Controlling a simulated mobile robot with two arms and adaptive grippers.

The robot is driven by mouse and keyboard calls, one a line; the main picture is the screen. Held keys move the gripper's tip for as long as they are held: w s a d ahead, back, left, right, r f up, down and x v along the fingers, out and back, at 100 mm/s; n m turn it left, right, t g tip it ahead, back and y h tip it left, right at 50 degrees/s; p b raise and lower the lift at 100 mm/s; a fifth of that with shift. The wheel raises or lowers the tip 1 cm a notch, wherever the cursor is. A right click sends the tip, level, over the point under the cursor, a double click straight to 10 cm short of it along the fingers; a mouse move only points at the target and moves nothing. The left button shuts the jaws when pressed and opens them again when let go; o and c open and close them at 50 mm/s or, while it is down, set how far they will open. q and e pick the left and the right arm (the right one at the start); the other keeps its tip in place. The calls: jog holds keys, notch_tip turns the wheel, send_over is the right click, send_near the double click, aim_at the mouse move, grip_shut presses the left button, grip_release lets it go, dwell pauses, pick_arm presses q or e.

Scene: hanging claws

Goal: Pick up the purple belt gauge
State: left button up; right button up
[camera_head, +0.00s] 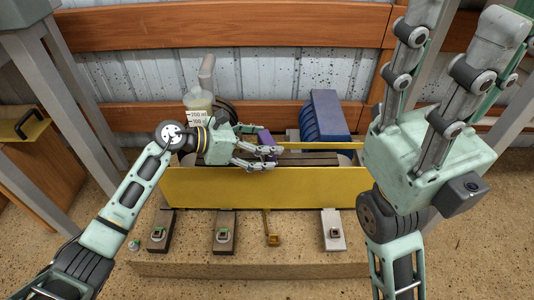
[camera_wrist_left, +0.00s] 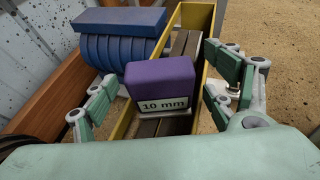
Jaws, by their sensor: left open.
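The purple belt gauge (camera_head: 265,137) is a block labelled "10 mm" in the left wrist view (camera_wrist_left: 160,85). It stands on the dark belt inside the yellow-sided trough. My left gripper (camera_head: 268,158) reaches in from the left, and its fingers are spread. In the left wrist view the open fingers (camera_wrist_left: 162,95) lie to either side of the gauge, with visible gaps. In the head view the fingers partly hide the gauge. My right gripper (camera_head: 462,38) is raised close to the camera at the upper right, its fingers apart and empty.
The yellow trough wall (camera_head: 260,188) runs along the bench. A blue ribbed object (camera_head: 325,115) stands behind the trough. A pale labelled container (camera_head: 198,100) is behind my left wrist. Several small devices, including a dark one (camera_head: 223,232), line the front ledge.

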pick_arm(q)
jog(key=shift+w+d+f, duration=0.2)
jog(key=shift+d+f, duration=0.05)
jog(key=shift+d, duration=0.25)
jog(key=c, duration=1.3)
jog(key=shift+r, duration=0.1)
jog(key=shift+c, duration=0.6)
